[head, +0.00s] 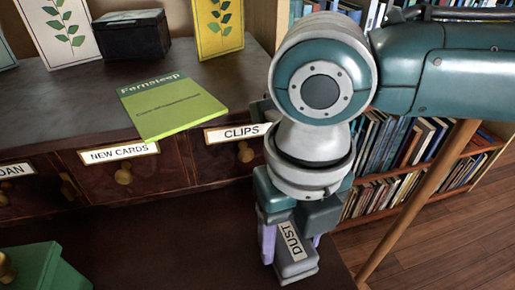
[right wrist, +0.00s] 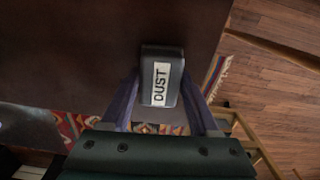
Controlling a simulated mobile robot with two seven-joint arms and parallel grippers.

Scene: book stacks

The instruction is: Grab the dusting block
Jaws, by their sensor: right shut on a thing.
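The dusting block (head: 296,262) is a small dark grey block with a pale label reading "DUST". My right gripper (head: 290,248) points down and is shut on it, with one purple finger on each side. In the right wrist view the block (right wrist: 162,77) sits between the two finger tips (right wrist: 161,88), above or on the dark desk top. I cannot tell whether its underside touches the surface. My left gripper is not in view.
A dark desk (head: 150,240) has labelled drawers, with a green book (head: 170,103), a black box (head: 131,36) and upright cards on its upper ledge. A green box (head: 42,268) stands front left. Bookshelves (head: 400,150) and wooden floor lie right.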

